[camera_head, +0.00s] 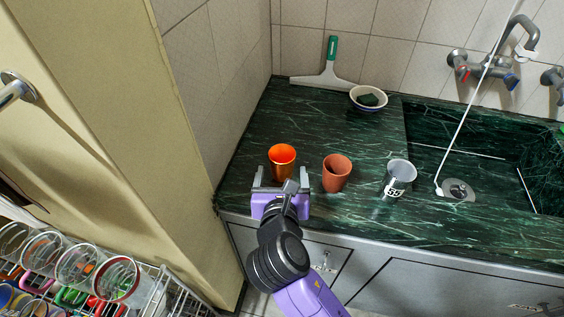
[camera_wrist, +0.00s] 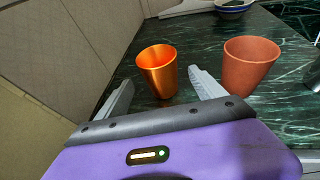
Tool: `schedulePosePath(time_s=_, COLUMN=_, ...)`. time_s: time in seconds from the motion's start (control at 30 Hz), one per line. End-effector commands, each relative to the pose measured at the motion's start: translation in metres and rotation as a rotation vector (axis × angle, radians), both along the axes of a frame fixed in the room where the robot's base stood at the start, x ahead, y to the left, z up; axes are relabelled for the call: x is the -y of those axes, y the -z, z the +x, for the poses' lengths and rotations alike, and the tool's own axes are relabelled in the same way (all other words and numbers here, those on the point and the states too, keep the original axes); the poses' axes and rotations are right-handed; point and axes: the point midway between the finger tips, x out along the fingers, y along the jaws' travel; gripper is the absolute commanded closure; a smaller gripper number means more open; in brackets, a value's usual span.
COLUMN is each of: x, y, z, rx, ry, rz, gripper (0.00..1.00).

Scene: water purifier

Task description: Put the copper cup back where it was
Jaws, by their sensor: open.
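The copper cup (camera_head: 282,160) is shiny orange and stands upright on the dark green marble counter, left of the other cups. It also shows in the wrist view (camera_wrist: 157,71), ahead of the space between my fingers. My purple gripper (camera_head: 281,186) is at the counter's front edge, just in front of the cup. Its two grey fingers (camera_wrist: 162,97) are open, with nothing held between them. The cup's lower part is partly hidden by my gripper in the head view.
A terracotta cup (camera_head: 336,174) stands close to the right, near my right finger. A grey cup (camera_head: 399,177) stands further right, beside the sink (camera_head: 457,190). A bowl (camera_head: 369,98) and squeegee (camera_head: 328,76) are at the back. A wall bounds the left.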

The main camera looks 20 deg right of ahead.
Motion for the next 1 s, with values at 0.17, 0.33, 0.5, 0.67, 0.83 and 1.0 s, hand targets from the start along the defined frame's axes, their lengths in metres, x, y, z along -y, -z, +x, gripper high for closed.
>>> schedulePosePath(time_s=0.17, x=-0.010, y=-0.008, z=-0.021, rx=-0.001, ry=-0.001, rz=0.000, gripper=0.21)
schedulePosePath(time_s=0.33, x=-0.012, y=-0.011, z=-0.028, rx=-0.001, ry=0.000, rz=0.000, gripper=0.21)
schedulePosePath(time_s=0.5, x=-0.012, y=-0.011, z=-0.029, rx=-0.001, ry=0.001, rz=-0.001, gripper=0.21)
schedulePosePath(time_s=0.67, x=-0.012, y=-0.011, z=-0.029, rx=0.000, ry=0.000, rz=0.000, gripper=0.21)
schedulePosePath(time_s=0.83, x=-0.012, y=-0.011, z=-0.028, rx=0.000, ry=0.000, rz=0.000, gripper=0.21)
schedulePosePath(time_s=1.0, x=-0.015, y=-0.014, z=-0.026, rx=0.044, ry=0.019, rz=0.075, gripper=0.21)
